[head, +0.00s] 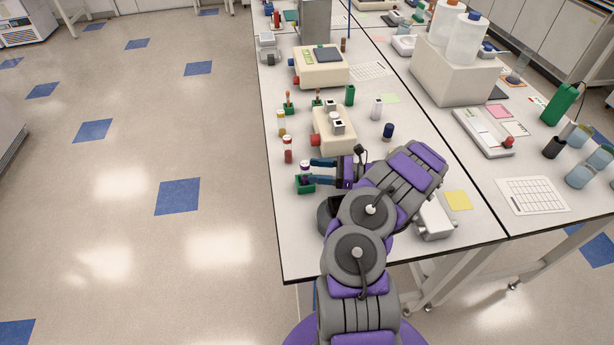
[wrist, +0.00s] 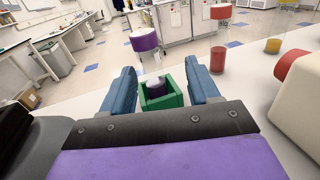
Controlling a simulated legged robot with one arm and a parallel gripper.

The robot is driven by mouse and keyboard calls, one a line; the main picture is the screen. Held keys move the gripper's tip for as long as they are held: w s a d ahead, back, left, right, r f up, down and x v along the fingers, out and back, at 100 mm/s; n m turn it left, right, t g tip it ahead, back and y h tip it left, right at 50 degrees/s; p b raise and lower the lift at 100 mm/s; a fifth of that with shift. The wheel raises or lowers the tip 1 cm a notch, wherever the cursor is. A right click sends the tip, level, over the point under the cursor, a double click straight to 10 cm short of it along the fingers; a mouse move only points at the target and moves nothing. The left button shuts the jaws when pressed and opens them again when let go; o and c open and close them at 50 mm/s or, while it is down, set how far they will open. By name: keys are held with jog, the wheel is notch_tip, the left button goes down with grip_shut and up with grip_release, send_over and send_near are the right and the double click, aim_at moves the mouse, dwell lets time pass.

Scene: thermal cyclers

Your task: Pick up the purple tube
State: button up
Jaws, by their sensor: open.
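The purple tube has a purple cap and a clear body. In the wrist view the tube (wrist: 144,40) stands upright in a small green holder (wrist: 178,100), directly ahead of my gripper (wrist: 158,74). My gripper is open, with one blue finger on each side of the tube and no clear contact. In the head view the green holder (head: 304,186) sits near the left edge of the bench, with the purple cap (head: 304,164) above it.
A red-capped tube (head: 288,151) stands just beyond, with a yellow tube (head: 281,123) behind it. A cream thermal cycler (head: 333,128) with a red knob is close to my gripper's far side. The bench's left edge is close by.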

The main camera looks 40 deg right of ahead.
aim_at(298, 180)
jog(key=shift+w+a, duration=0.1)
jog(key=shift+w, duration=0.1)
jog(key=w+a, duration=0.1)
jog(key=a, duration=0.1)
jog(key=a+b, duration=0.1)
jog(key=a, duration=0.1)
jog(key=w+a, duration=0.1)
jog(key=a, duration=0.1)
jog(key=shift+w+a+r, duration=0.15)
jog(key=shift+w+r, duration=0.1)
jog(key=shift+w, duration=0.05)
jog(key=shift+w+d+f, duration=0.15)
jog(key=shift+d, duration=0.4)
jog(key=shift+c, duration=0.2)
jog(key=shift+d, duration=0.5)
jog(key=c, duration=0.3)
jog(key=shift+a, duration=0.75)
jog(key=c, duration=0.5)
jog(key=shift+d, duration=0.15)
